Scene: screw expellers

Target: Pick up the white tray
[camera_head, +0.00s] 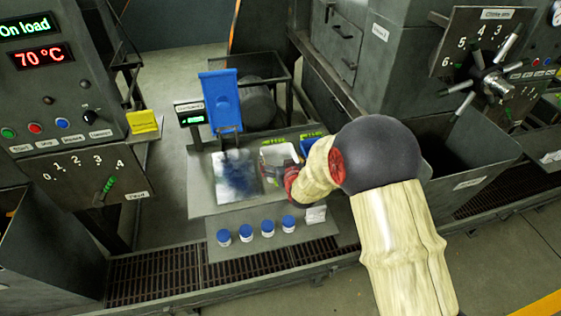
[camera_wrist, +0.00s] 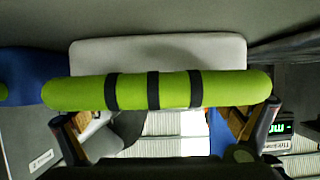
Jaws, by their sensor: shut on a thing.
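The white tray (camera_head: 278,153) is on the grey stand in the head view, and my gripper (camera_head: 290,175) is at its near side. In the wrist view a pale wall of the tray (camera_wrist: 160,48) is behind a green bar handle with black bands (camera_wrist: 153,91). My gripper (camera_wrist: 165,125) has one finger near each end of the handle and is shut on it. The finger contacts are partly hidden. My arm covers the tray's near right side. I cannot tell whether the tray is lifted clear of the stand.
A blue tray (camera_head: 312,141) is close on the right. Several blue-capped jars (camera_head: 267,228) line the front ledge. Large machines stand on both sides.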

